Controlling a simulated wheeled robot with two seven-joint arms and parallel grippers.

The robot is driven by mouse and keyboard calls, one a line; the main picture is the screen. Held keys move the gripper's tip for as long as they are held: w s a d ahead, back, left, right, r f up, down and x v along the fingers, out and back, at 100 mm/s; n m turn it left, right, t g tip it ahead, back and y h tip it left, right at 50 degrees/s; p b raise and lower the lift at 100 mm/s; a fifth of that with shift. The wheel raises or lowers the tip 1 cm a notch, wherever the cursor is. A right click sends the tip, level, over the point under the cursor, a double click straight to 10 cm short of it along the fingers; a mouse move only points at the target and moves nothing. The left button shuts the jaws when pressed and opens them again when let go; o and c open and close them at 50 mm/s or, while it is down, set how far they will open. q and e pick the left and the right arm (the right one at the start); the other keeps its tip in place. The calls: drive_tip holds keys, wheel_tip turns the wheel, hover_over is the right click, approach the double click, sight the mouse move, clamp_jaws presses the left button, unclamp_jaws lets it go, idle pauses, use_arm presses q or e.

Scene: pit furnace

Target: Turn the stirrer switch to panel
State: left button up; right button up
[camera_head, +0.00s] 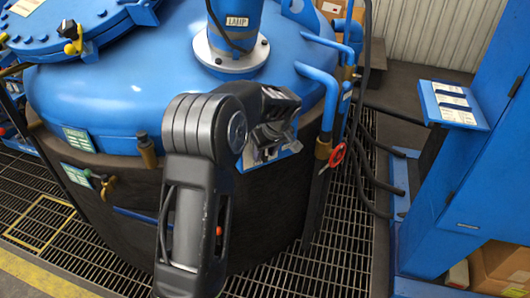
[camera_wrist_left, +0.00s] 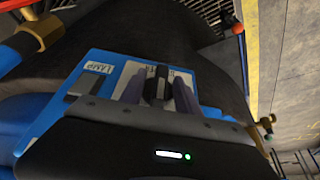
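The blue switch plate (camera_head: 281,150) is on the side of the blue vessel, in the middle of the head view. In the left wrist view the plate (camera_wrist_left: 103,62) shows a label reading LAMP and a second label mostly covered. A dark upright switch knob (camera_wrist_left: 157,84), by the half-hidden label, stands between the grey fingers of my left gripper (camera_wrist_left: 158,97). The fingers are close on both sides, but I cannot tell whether they touch it. In the head view my left gripper (camera_head: 270,132) covers part of the plate. My right gripper is not in view.
A blue cabinet (camera_head: 480,160) stands at right. Grated floor (camera_head: 335,245) lies open between.

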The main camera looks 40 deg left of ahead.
use_arm(q)
drive_tip(key=shift+r, duration=0.1)
drive_tip(key=b+v, duration=0.1)
drive_tip(key=v, duration=0.6)
drive_tip(key=shift+d+r, duration=0.15)
drive_tip(key=shift+r, duration=0.1)
idle(0.4)
